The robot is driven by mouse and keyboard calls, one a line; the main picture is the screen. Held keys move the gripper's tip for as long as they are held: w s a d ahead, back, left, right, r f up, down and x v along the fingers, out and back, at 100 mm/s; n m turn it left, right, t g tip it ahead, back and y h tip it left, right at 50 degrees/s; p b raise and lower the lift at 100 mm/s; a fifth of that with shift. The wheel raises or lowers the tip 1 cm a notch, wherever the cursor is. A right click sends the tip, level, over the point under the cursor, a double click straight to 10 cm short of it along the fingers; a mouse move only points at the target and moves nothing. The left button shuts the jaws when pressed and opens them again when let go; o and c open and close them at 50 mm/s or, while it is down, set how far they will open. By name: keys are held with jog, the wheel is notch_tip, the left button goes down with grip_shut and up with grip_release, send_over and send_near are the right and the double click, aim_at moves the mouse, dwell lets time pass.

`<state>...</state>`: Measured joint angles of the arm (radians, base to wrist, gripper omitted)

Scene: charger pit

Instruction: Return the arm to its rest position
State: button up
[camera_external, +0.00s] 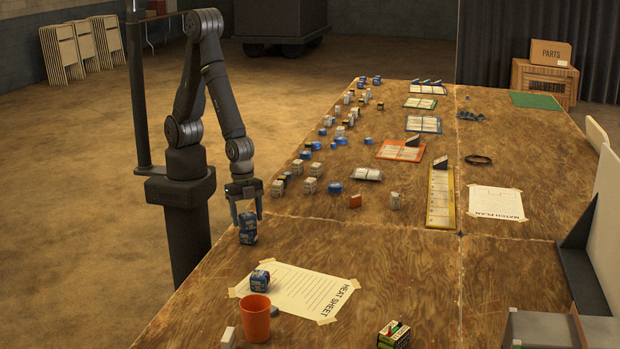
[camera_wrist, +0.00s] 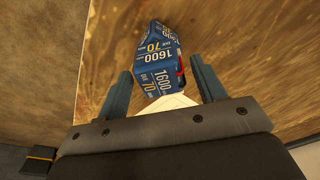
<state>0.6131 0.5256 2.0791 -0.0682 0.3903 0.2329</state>
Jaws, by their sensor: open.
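My gripper (camera_external: 247,212) points down over the near left side of the wooden table (camera_external: 350,245), its two fingers apart. A stack of blue battery packs (camera_external: 247,232) stands directly below it at the table's left edge. In the wrist view the blue packs (camera_wrist: 158,62) show "1600" and "70" labels and lie between and beyond the open fingers (camera_wrist: 160,78). The fingers stand apart from the packs at both sides; I cannot tell the exact height between them.
A heat sheet (camera_external: 300,290) is taped down in front, with a blue pack (camera_external: 260,280) on its edge. An orange cup (camera_external: 256,318) stands nearby. Several small packs line the table's far left, by an orange tray (camera_external: 401,150) and a yellow tray (camera_external: 441,198).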

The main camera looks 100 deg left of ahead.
notch_tip(320, 180, up, 11)
jog(key=s+a, duration=0.1)
jog(key=f, duration=0.8)
jog(key=w+d+f, duration=0.1)
jog(key=f, duration=0.3)
jog(key=shift+w, duration=0.1)
notch_tip(320, 180, up, 4)
jog(key=shift+f, duration=0.1)
jog(key=s+d+r, duration=0.5)
jog(key=s+r, duration=0.2)
jog(key=s, duration=0.4)
jog(key=w+d+f+m+g, duration=0.1)
jog(key=w+d+f+m, duration=0.2)
jog(key=w+d+m, duration=0.3)
jog(key=shift+w+d+f+m, duration=0.4)
jog(key=shift+w+m, duration=0.3)
jog(key=shift+w, duration=0.65)
jog(key=shift+s+a, duration=0.1)
